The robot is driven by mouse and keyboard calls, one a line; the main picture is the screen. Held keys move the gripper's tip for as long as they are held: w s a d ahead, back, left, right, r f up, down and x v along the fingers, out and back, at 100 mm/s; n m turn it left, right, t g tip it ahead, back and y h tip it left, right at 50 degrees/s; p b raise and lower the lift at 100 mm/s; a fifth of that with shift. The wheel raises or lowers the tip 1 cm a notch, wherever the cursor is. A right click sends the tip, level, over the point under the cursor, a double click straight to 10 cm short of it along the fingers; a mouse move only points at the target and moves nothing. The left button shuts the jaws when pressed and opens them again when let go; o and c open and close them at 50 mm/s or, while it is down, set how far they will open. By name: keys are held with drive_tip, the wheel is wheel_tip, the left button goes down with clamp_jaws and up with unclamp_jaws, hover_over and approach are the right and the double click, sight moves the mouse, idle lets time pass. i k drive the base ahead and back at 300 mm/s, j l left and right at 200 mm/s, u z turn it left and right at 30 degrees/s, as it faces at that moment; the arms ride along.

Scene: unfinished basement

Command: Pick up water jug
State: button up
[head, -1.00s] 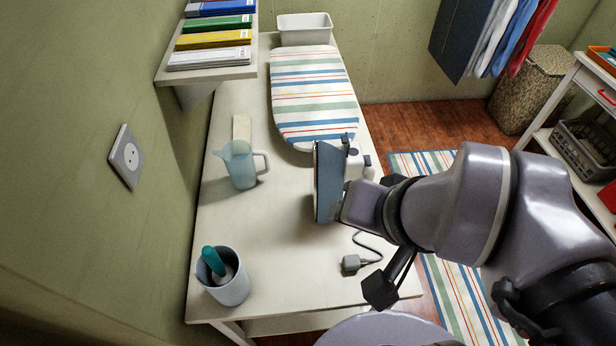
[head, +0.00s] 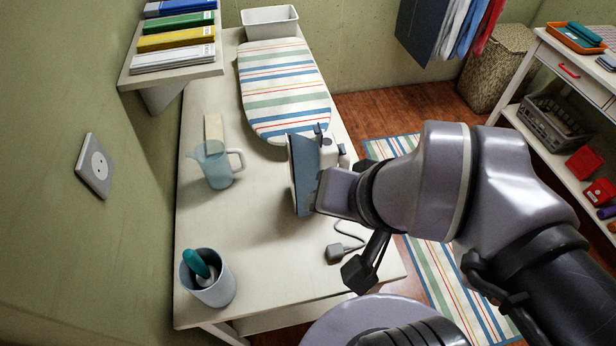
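The water jug (head: 217,168) is a translucent light-blue pitcher. It stands upright on the pale table (head: 255,215), near the wall edge, with its handle pointing right and its spout left. My gripper (head: 328,150) is at the end of my arm, right of the jug and clearly apart from it. My wrist and an upright blue-grey plate, which looks like an iron (head: 303,178), crowd that spot. I cannot make out the fingers or whether they touch the iron.
A grey cup (head: 213,288) with a teal-handled tool stands at the near left. A pale block (head: 213,128) lies behind the jug. A striped ironing board (head: 285,90) covers the far table. A plug (head: 337,252) with cord lies at right. A binder shelf (head: 175,65) overhangs the far left.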

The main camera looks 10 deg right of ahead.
sight(212, 157)
drive_tip(key=k+j, duration=0.1)
drive_tip(key=j, duration=0.25)
drive_tip(key=k+j, duration=0.15)
drive_tip(key=j, duration=0.2)
drive_tip(key=k+j+z, duration=0.1)
drive_tip(key=j, duration=0.25)
drive_tip(key=k+j, duration=0.1)
drive_tip(key=j, duration=0.2)
drive_tip(key=i+l+u, duration=0.1)
drive_tip(key=i+l, duration=0.35)
drive_tip(key=i, duration=0.1)
